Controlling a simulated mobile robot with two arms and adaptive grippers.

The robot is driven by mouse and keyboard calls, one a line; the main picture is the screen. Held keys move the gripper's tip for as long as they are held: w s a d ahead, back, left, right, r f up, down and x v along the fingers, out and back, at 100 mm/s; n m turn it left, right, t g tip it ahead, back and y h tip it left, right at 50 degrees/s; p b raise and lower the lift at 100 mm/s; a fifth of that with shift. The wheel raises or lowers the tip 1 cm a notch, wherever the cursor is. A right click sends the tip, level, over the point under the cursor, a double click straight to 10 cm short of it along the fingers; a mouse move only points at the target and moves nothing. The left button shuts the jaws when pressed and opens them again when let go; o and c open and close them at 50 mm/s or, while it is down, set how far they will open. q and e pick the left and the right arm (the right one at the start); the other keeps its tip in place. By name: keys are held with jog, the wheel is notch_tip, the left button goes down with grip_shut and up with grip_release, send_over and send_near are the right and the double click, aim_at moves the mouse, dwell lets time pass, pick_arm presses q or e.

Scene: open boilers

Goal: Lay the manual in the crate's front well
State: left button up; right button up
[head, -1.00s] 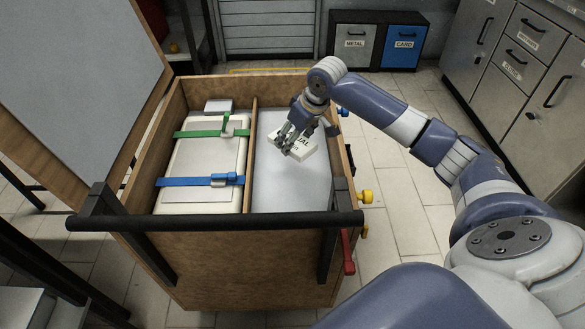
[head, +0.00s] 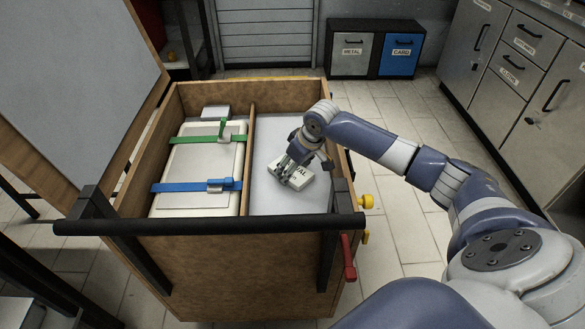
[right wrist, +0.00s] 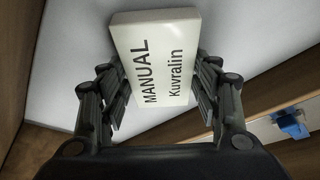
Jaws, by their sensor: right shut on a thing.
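The manual (head: 298,174) is a white block printed "MANUAL Kuvralin"; the print also shows in the right wrist view (right wrist: 158,62). My right gripper (head: 283,171) is shut on it, with a finger on each side. It holds the manual inside the right-hand well of the wooden crate (head: 215,265), over its pale grey floor (head: 262,198). I cannot tell whether the manual touches that floor. A divider (head: 248,155) separates this well from the left one. My left gripper is not in view.
A white boiler (head: 197,170) under green and blue straps fills the left well. A black bar (head: 210,226) crosses the crate's near side. A red handle (head: 348,257) and yellow knobs (head: 366,201) stick out on the right. The right well is otherwise clear.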

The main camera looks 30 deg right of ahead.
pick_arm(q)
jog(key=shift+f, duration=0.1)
pick_arm(e)
jog(key=o, duration=1.1)
jog(key=shift+o, duration=0.2)
pick_arm(q)
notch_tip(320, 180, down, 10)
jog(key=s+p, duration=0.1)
jog(key=p, duration=0.2)
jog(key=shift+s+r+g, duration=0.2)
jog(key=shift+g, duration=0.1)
pick_arm(e)
jog(key=v, duration=1.2)
